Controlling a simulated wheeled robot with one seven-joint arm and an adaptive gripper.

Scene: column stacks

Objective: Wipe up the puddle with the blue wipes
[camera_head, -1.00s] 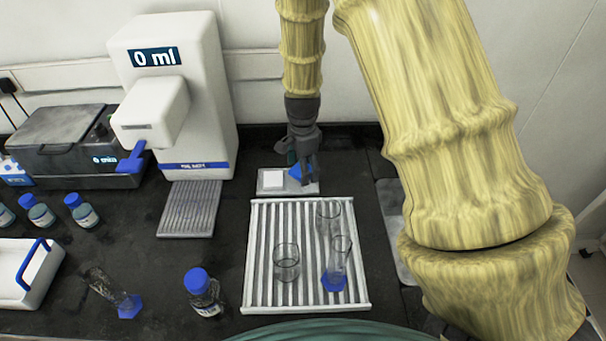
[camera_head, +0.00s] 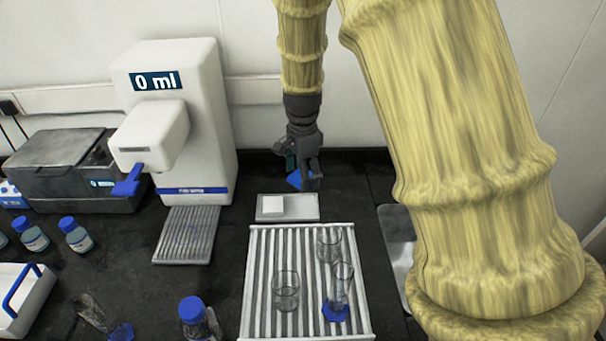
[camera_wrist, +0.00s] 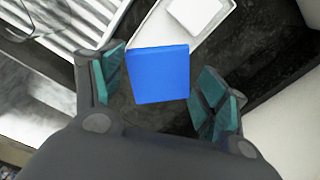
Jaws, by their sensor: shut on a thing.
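My gripper (camera_head: 304,182) is shut on a blue wipe (camera_head: 294,180) and holds it above the back of the bench, just over a small light tray (camera_head: 300,210). In the wrist view the blue wipe (camera_wrist: 158,73) is a flat square between the teal-padded fingers of my gripper (camera_wrist: 162,85). A white wipe stack (camera_head: 273,204) sits on the left part of the tray; it also shows in the wrist view (camera_wrist: 195,12). I cannot make out a puddle on the dark bench top.
A ribbed drying rack (camera_head: 258,300) with several glass vessels stands in front of the tray. A white dispenser (camera_head: 205,120) stands left, with a grey box (camera_head: 70,165) beyond. Blue-capped bottles (camera_head: 195,318) stand front left. A metal basin (camera_head: 396,240) lies right, partly behind my arm.

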